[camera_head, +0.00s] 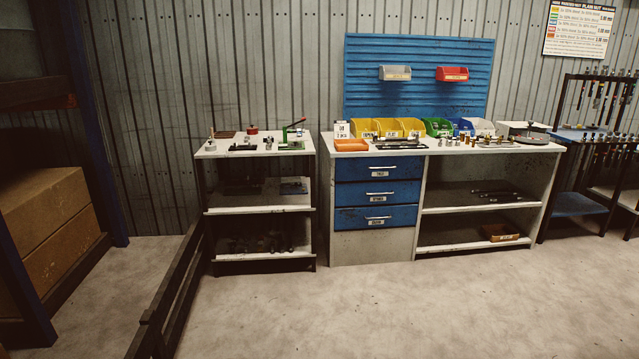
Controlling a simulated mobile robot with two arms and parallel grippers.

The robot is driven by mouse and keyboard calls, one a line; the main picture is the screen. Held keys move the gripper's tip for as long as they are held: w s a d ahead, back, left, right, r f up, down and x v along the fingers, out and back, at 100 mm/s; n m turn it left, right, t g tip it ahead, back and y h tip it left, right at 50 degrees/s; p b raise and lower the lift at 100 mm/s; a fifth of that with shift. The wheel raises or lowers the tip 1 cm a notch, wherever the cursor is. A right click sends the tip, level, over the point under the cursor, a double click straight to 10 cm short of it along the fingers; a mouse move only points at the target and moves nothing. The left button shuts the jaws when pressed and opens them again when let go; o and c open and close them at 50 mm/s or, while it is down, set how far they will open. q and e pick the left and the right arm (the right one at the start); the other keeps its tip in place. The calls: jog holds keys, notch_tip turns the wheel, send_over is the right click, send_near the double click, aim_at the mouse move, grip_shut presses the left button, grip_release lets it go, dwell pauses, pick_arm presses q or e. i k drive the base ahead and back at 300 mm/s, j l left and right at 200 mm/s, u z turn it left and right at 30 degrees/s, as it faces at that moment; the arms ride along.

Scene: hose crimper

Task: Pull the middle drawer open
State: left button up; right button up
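A workbench (372,242) stands against the wall with a stack of three blue drawers on its left side. The middle drawer (355,194) has a bright horizontal handle (381,193) and a small label below it. It looks shut, flush with the others. The top drawer (352,173) and the bottom drawer (352,218) also look shut. Neither of my grippers shows in the head view.
A smaller shelf table (211,212) with fittings and tools stands left of the workbench. A dark low rail (170,300) runs along the floor at left. Large boxes (60,195) sit in a rack at far left. Floor (400,310) before the drawers is clear.

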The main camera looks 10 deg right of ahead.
aim_at(372, 185)
jog(key=i+l+z, duration=0.1)
jog(key=i+z, duration=0.2)
jog(key=i, duration=0.25)
jog(key=i+z, duration=0.25)
jog(key=i, duration=0.3)
jog(key=i+j+z, duration=0.3)
jog(key=i, duration=0.25)
jog(key=i+j+z, duration=0.25)
jog(key=i, duration=0.3)
